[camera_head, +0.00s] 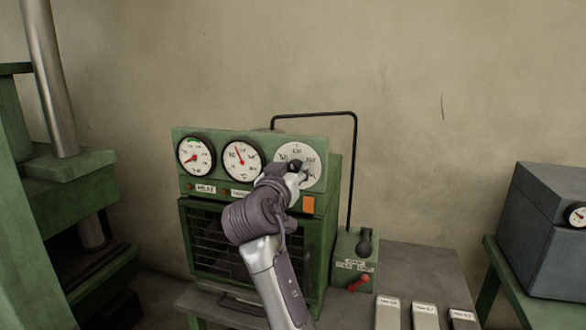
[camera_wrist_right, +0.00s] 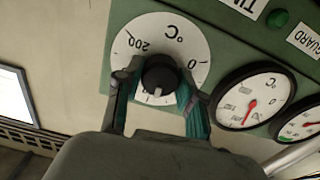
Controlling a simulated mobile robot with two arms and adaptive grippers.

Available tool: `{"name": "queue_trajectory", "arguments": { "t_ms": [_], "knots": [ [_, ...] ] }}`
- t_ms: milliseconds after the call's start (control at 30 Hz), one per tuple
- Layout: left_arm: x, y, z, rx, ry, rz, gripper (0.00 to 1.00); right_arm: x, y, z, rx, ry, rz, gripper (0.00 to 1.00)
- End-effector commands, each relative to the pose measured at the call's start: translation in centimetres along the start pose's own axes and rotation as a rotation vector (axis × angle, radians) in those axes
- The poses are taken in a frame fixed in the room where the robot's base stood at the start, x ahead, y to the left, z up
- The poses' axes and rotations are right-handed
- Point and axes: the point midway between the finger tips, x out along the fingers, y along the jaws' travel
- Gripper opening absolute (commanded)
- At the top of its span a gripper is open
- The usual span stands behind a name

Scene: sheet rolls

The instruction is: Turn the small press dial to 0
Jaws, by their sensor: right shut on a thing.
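The small press (camera_head: 190,215) is a green cabinet with gauges on its front, at the middle of the head view. Its dial (camera_head: 283,152) is a round white face marked in °C, at the upper right of the panel. In the right wrist view the dial (camera_wrist_right: 135,35) appears upside down, with 200 and 0 legible and a black knob (camera_wrist_right: 160,75) at its centre. My right gripper (camera_head: 294,172) is shut on the knob, a finger on either side (camera_wrist_right: 158,84). The knob's setting cannot be read clearly. My left gripper is not in view.
Two black-rimmed gauges (camera_head: 242,160) sit left of the dial. Pale labelled blocks (camera_head: 388,312) lie at the front right. A grey box (camera_head: 545,225) stands at far right.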

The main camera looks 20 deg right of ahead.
Motion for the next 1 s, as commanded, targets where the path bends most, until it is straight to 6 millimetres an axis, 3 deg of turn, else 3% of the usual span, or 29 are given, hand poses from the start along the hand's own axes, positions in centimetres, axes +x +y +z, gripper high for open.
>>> {"name": "queue_trajectory", "arguments": {
  "t_ms": [1000],
  "knots": [
    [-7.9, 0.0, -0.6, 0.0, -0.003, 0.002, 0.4, 0.0, -0.1, -0.5, -0.941, 0.005, 0.0, 0.04]
  ]
}}
